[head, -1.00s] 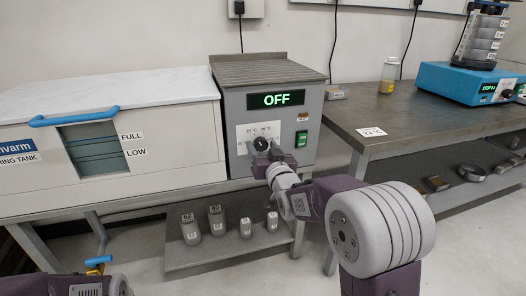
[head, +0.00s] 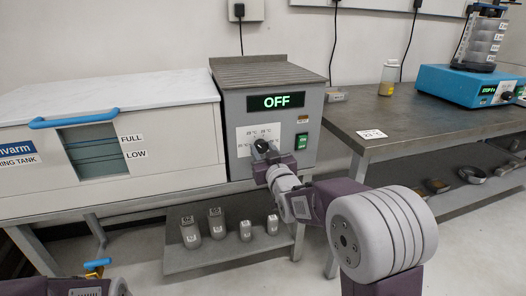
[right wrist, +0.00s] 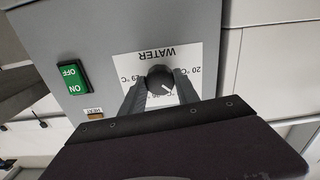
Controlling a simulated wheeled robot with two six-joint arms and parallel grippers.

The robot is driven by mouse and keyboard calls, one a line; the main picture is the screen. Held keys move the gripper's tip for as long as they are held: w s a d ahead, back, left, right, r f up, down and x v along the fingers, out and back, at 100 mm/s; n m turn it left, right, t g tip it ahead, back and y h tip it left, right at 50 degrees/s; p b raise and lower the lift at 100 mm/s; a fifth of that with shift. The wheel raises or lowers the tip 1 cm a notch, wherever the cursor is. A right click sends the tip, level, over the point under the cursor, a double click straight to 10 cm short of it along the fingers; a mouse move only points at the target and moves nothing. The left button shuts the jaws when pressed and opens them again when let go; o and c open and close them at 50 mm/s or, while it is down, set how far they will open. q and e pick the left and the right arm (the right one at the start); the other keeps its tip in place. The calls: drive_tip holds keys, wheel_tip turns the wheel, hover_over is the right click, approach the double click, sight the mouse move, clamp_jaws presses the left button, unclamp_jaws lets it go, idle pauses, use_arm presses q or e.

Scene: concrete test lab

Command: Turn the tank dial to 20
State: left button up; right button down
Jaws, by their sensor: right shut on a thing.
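The tank dial (head: 261,146) is a round black knob on a white label on the grey control box (head: 231,108). In the right wrist view, which is upside down, the dial (right wrist: 160,76) has a white mark pointing to the lower right. A "20 °C" print shows on the right of the label, one like "29 °C" on the left; the fingers partly cover the lower prints. My right gripper (right wrist: 160,92) is shut on the dial, a finger on each side. The display (head: 277,101) reads OFF. My left gripper is not visible; only part of that arm shows at the bottom left.
A green ON/OFF switch (head: 301,141) sits right of the dial. The white tank (head: 170,165) with a blue handle (head: 74,119) stands at left. Several grey weights (head: 217,222) stand on the shelf below. A bench (head: 405,128) with a blue device (head: 462,84) is at right.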

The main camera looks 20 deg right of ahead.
drive_tip(key=n, duration=0.4)
drive_tip(key=shift+f+n+b, duration=0.1)
drive_tip(key=shift+n+b, duration=0.5)
drive_tip(key=shift+n, duration=1.9)
drive_tip(key=c, duration=0.9)
unclamp_jaws()
drive_tip(key=shift+s, duration=0.1)
drive_tip(key=shift+s, duration=0.3)
drive_tip(key=s+p, duration=0.3)
drive_tip(key=s, duration=0.5)
drive_tip(key=shift+s+d, duration=0.15)
drive_tip(key=shift+s, duration=0.05)
